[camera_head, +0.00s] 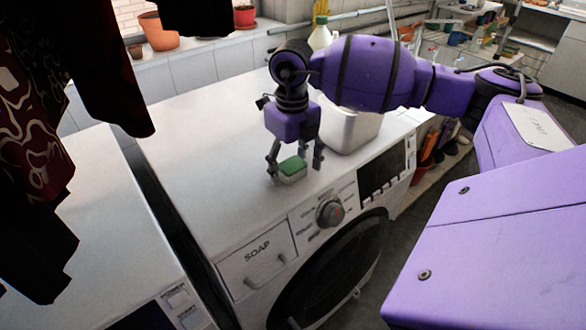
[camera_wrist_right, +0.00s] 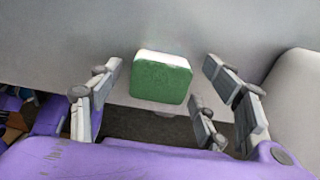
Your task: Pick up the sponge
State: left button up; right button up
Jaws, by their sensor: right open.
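The sponge (camera_head: 291,169) has a green top and a pale lower layer. It lies on the white top of the washing machine (camera_head: 200,150), close to its front edge. My right gripper (camera_head: 296,172) is open above the sponge, pointing down, with fingers on either side of it. In the right wrist view the sponge (camera_wrist_right: 161,78) sits between the spread fingers (camera_wrist_right: 165,90), with gaps on both sides and no visible contact. My left gripper is not in view.
A whitish container (camera_head: 350,128) stands on the machine just right of my gripper. A pale bottle (camera_head: 320,36) stands behind it. Dark clothes (camera_head: 40,150) hang at the left. The machine top left of the sponge is clear.

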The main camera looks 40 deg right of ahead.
jog(key=c, duration=0.9)
jog(key=shift+r, duration=0.1)
jog(key=shift+r, duration=0.6)
jog(key=s+a+r, duration=0.1)
jog(key=s+r, duration=0.3)
jog(key=s+a+r, duration=0.1)
jog(key=s+r, duration=0.2)
jog(key=s, duration=0.2)
jog(key=s+a+r, duration=0.1)
jog(key=s+r, duration=0.3)
jog(key=shift+s+r+b, duration=0.3)
jog(key=shift+s, duration=0.05)
jog(key=shift+o, duration=0.2)
